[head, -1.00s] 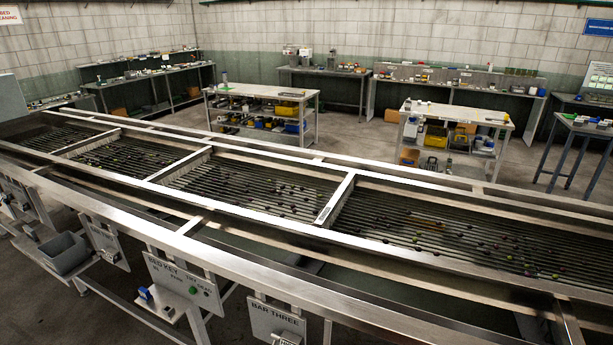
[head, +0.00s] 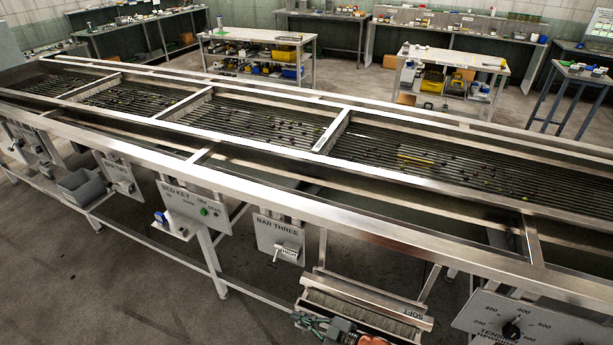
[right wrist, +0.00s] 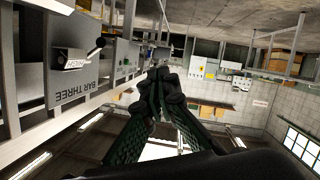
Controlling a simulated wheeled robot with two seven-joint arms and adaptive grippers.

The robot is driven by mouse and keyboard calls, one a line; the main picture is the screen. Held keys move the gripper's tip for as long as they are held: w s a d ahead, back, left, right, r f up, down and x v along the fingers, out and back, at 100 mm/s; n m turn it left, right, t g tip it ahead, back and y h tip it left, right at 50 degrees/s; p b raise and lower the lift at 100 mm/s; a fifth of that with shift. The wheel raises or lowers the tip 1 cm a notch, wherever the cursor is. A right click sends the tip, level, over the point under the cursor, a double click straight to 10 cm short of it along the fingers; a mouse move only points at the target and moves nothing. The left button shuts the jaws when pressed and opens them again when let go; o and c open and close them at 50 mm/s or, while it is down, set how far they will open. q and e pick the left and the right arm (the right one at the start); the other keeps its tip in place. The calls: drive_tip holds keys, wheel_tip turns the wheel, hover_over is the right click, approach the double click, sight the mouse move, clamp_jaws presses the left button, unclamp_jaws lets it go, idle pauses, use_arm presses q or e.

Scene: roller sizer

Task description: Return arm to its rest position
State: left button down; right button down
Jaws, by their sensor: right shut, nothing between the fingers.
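My right gripper (head: 310,323) shows at the bottom edge of the head view, in front of the brush tray (head: 365,305) marked SOFT. In the right wrist view its dark green fingers (right wrist: 162,88) meet at the tips, shut with nothing between them. The roller sizer (head: 330,145) runs across the head view, with small dark round pieces scattered on its bars. The BAR THREE panel (head: 278,238) hangs on its front rail; the panel also shows upside down in the right wrist view (right wrist: 75,90), left of the fingers. My left gripper is out of view.
The BED KEY panel (head: 195,200), a grey bin (head: 82,187) and a TENSION dial (head: 511,330) are on the sizer's front side. White workbenches (head: 258,36) stand behind it. Open floor (head: 120,290) lies at the lower left.

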drive_tip(key=s+d+f+m+h, duration=0.45)
drive_tip(key=s+d, duration=0.25)
drive_tip(key=d, duration=0.5)
drive_tip(key=s+d+f+m+h, duration=0.4)
drive_tip(key=s+d+m+h, duration=0.15)
drive_tip(key=d, duration=0.65)
drive_tip(key=s+d+f+m+g+h, duration=0.1)
drive_tip(key=s+d+m+g+h, duration=0.15)
drive_tip(key=s+d, duration=0.55)
drive_tip(key=s+d+f+m+g+h, duration=0.1)
drive_tip(key=s+d+m+g, duration=0.2)
drive_tip(key=s+d, duration=0.55)
drive_tip(key=s+a+f, duration=0.2)
drive_tip(key=f, duration=1.2)
drive_tip(key=s+a+f, duration=0.2)
drive_tip(key=s+f, duration=0.1)
drive_tip(key=f, duration=1.1)
drive_tip(key=s+f+g, duration=0.2)
drive_tip(key=s+f, duration=1.5)
drive_tip(key=s, duration=0.3)
drive_tip(key=shift+a+f+n+y, duration=0.2)
drive_tip(key=shift+f+n+y, duration=0.15)
drive_tip(key=shift+f+n, duration=0.1)
